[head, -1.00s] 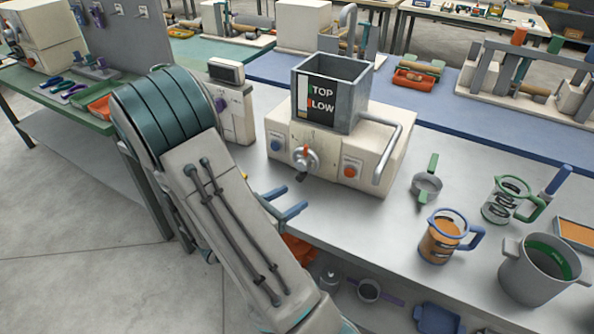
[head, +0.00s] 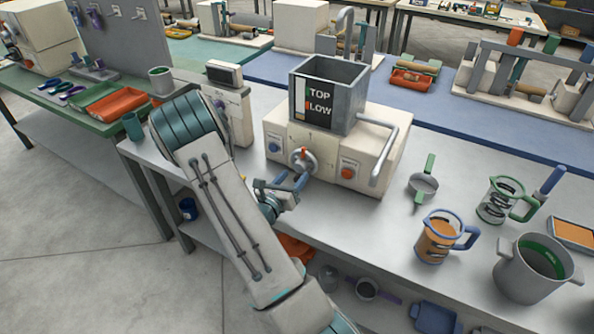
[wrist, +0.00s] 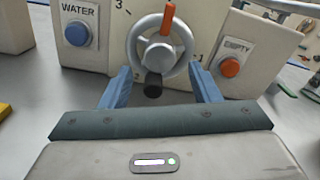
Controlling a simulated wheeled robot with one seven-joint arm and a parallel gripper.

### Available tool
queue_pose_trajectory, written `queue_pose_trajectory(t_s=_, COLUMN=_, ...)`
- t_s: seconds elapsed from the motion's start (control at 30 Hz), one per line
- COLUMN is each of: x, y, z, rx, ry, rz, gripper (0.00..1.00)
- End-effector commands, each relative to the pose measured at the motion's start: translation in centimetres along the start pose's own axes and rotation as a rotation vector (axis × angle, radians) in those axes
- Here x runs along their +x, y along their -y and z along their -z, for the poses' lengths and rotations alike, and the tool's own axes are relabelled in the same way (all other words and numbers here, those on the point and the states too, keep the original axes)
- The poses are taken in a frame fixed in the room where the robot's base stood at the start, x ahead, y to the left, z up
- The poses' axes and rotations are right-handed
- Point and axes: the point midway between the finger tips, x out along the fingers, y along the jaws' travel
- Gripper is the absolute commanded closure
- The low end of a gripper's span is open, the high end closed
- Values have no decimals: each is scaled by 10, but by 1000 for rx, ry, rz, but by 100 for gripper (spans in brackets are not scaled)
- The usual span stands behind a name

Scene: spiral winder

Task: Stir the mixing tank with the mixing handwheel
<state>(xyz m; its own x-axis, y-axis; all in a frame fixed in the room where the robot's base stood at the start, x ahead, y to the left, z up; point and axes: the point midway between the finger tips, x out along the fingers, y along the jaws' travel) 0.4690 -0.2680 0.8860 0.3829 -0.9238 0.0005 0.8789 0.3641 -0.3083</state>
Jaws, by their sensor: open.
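The mixing tank (head: 350,85) is a grey square open-topped box on a cream base, with a level sign on its front. The mixing handwheel (head: 303,161) is on the base's front; in the wrist view the handwheel (wrist: 135,45) is a grey ring with an orange marker at top and a dark knob at its bottom. My gripper (head: 298,184) is in front of it, with blue fingers open. In the wrist view my gripper (wrist: 160,85) has one finger either side of the wheel's lower part, with the dark knob between them. Contact cannot be told.
A blue WATER button (wrist: 77,33) is left of the wheel and an orange EMPTY button (wrist: 230,67) right of it. A grey pipe (head: 385,155) runs down the base's right side. A strainer (head: 423,185), jugs (head: 440,238) and a pot (head: 520,285) stand to the right.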

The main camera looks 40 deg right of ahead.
Motion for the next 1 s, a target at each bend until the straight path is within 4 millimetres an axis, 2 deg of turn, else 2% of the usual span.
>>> queue_pose_trajectory(t_s=0.1, x=17, y=1, z=0, rx=0, ry=0, rz=2, gripper=44)
queue_pose_trajectory(t_s=0.2, x=25, y=0, z=0, rx=-1, ry=0, rz=1, gripper=44)
queue_pose_trajectory(t_s=0.57, x=30, y=0, z=0, rx=-1, ry=0, rz=0, gripper=44)
queue_pose_trajectory(t_s=0.73, x=30, y=0, z=0, rx=-1, ry=0, rz=0, gripper=88)
queue_pose_trajectory(t_s=1.0, x=30, y=0, z=1, rx=13, ry=0, rz=0, gripper=88)
